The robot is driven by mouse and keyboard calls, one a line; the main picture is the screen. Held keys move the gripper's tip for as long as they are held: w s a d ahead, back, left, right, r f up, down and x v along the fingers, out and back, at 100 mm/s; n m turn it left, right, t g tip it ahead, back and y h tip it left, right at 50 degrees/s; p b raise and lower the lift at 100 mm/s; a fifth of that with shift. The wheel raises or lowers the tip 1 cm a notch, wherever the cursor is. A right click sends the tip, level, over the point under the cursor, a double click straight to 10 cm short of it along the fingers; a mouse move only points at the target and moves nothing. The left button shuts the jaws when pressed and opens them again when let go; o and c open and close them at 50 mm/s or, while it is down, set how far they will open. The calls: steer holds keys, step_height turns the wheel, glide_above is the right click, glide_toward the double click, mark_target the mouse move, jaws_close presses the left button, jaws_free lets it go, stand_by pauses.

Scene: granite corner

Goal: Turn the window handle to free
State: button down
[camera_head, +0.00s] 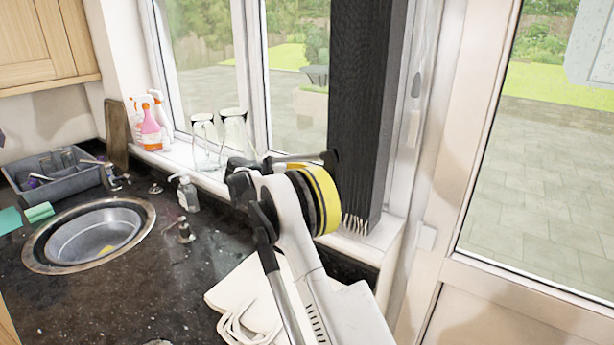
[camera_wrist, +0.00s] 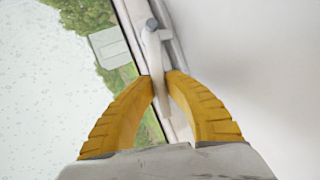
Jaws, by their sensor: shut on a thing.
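The window handle (camera_wrist: 154,50) is a pale lever on the light window frame, at the upper middle of the wrist view. Its round pivot is at the top and its lever runs down between my fingers. My gripper (camera_wrist: 163,77) has two ribbed yellow fingers, shut on the lower end of the lever from both sides. In the head view my arm reaches up toward the window, and I cannot make out the handle or the fingertips there.
Two upturned glasses (camera_head: 236,133) and spray bottles (camera_head: 150,125) stand on the windowsill. A round sink (camera_head: 95,240) and a grey basin (camera_head: 62,185) are on the dark counter at left. A dark curtain (camera_head: 357,100) hangs just behind my arm.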

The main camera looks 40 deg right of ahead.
steer(key=r+m+p, duration=0.1)
steer(key=s+r+m+t+y+p, duration=0.1)
steer(key=shift+d+r+t, duration=0.2)
steer(key=shift+r+t, duration=0.1)
steer(key=m, duration=0.1)
steer(key=s+r+m+t+y+p, duration=0.1)
steer(key=shift+s+d+r+m+t, duration=0.2)
steer(key=shift+r+m+t, duration=0.1)
steer(key=shift+s+d+r+m+t+y+p, duration=0.2)
steer(key=shift+s+r+m+t, duration=0.1)
steer(key=shift+s+m+t, duration=0.2)
steer(key=shift+s+d+r+m+t+y+p, duration=0.15)
steer(key=shift+s+r+m+t, duration=0.1)
steer(key=shift+s+m+t, duration=0.25)
steer(key=shift+s+d+r+m+t, duration=0.1)
steer(key=shift+s+d+m+t, duration=0.05)
steer(key=shift+s+m+t, duration=0.35)
steer(key=shift+s+d+r+m+t, duration=0.15)
steer(key=shift+s+m+t, duration=0.2)
steer(key=shift+m+t, duration=0.2)
steer(key=c, duration=1.4)
jaws_free()
steer(key=v, duration=1.2)
